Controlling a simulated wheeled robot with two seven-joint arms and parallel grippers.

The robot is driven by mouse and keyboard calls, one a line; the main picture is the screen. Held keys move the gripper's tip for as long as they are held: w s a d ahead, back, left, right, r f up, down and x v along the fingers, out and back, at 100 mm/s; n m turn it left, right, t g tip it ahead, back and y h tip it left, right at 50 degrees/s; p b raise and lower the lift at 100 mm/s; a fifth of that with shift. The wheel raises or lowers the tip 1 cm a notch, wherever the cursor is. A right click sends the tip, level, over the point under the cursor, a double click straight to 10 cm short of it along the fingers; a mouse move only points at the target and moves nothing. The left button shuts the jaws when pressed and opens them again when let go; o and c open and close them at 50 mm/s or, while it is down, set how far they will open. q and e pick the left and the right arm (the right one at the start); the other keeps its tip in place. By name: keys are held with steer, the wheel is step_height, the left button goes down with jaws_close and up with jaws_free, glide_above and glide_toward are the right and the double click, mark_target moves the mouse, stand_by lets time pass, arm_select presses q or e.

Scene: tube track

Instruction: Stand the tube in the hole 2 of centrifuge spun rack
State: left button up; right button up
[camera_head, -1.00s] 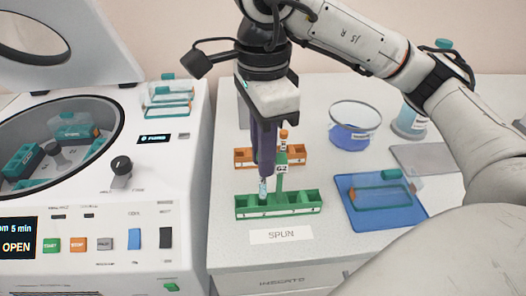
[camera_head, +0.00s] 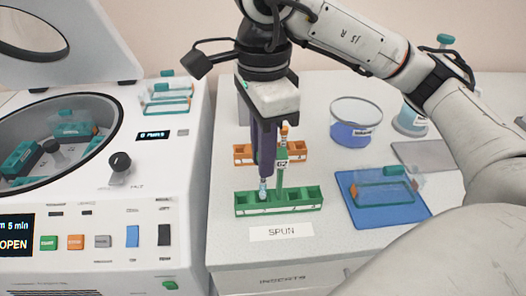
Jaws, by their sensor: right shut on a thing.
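The green spun rack (camera_head: 297,207) stands on the white bench behind the SPUN label (camera_head: 282,232). It has several square holes in a row and a green post marked G2 behind it. My right gripper (camera_head: 263,180) points straight down over the left part of the rack. It is shut on a small clear tube (camera_head: 263,193), which is upright, with its lower end at a hole in the rack's left half. The fingers hide the tube's top. I cannot tell how deep the tube sits. My left gripper does not show.
An orange rack (camera_head: 243,153) stands behind the green one, partly hidden by my gripper. The open centrifuge (camera_head: 90,215) is at left. A blue mat (camera_head: 395,213) with a clear box, a blue-filled beaker (camera_head: 352,130) and a grey pad (camera_head: 425,155) are at right.

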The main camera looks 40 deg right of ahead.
steer(key=shift+f+b, duration=0.3)
steer(key=shift+f, duration=0.1)
steer(key=shift+f+b, duration=0.4)
steer(key=shift+f, duration=0.1)
stand_by(0.3)
steer(key=o, duration=0.9)
steer(key=shift+r, duration=0.15)
step_height(320, 180, up, 9)
steer(key=shift+f+p, duration=0.15)
steer(key=shift+p, duration=1.05)
steer(key=shift+r, duration=0.7)
